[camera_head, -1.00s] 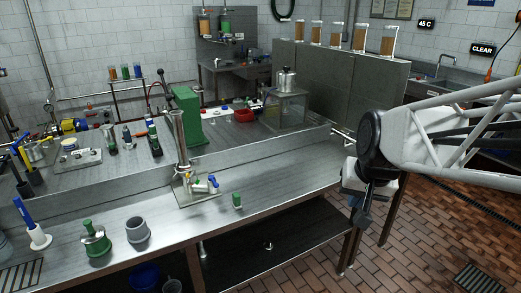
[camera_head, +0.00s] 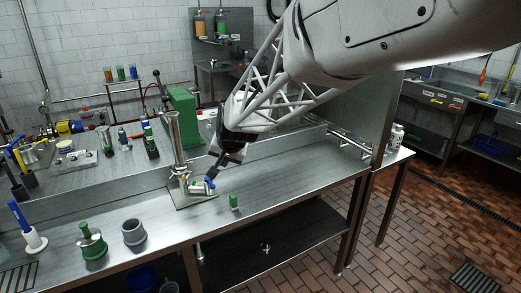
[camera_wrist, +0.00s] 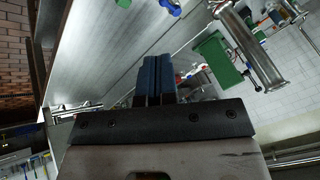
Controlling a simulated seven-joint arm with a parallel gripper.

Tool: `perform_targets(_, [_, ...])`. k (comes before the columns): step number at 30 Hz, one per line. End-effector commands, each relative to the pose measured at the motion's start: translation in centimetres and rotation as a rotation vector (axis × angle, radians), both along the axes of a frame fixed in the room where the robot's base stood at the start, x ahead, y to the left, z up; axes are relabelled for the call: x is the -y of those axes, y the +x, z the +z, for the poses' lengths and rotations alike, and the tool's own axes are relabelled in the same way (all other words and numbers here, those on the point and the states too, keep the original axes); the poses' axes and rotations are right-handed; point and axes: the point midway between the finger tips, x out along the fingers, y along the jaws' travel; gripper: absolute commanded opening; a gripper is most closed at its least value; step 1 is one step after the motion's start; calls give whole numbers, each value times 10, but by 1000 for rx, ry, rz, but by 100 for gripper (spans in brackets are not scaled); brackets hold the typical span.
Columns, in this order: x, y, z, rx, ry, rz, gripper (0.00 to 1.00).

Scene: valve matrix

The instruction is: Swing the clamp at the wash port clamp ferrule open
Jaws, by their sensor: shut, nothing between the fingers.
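The wash port fixture stands on the steel bench in the head view, with an upright steel tube (camera_head: 177,138) on a base plate (camera_head: 190,199). A small fitting with a blue handle (camera_head: 210,184) sits low beside the tube. The clamp and ferrule are too small to make out clearly there. My gripper (camera_head: 212,177) is just above the blue handle, close to the fitting; I cannot tell if it touches. Its dark fingers (camera_wrist: 155,78) are shut and empty in the wrist view. The tube (camera_wrist: 250,48) and a blue handle (camera_wrist: 171,6) show beyond them.
A green column (camera_head: 184,118) stands behind the tube. The bench to the right is clear.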

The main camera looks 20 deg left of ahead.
Motion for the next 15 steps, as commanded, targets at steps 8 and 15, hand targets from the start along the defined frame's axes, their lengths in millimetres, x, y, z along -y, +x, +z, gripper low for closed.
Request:
perform_targets(8, [-110,0,-32,3,61,30,0])
perform_targets(15, [-155,-4,-47,3,89,37,0])
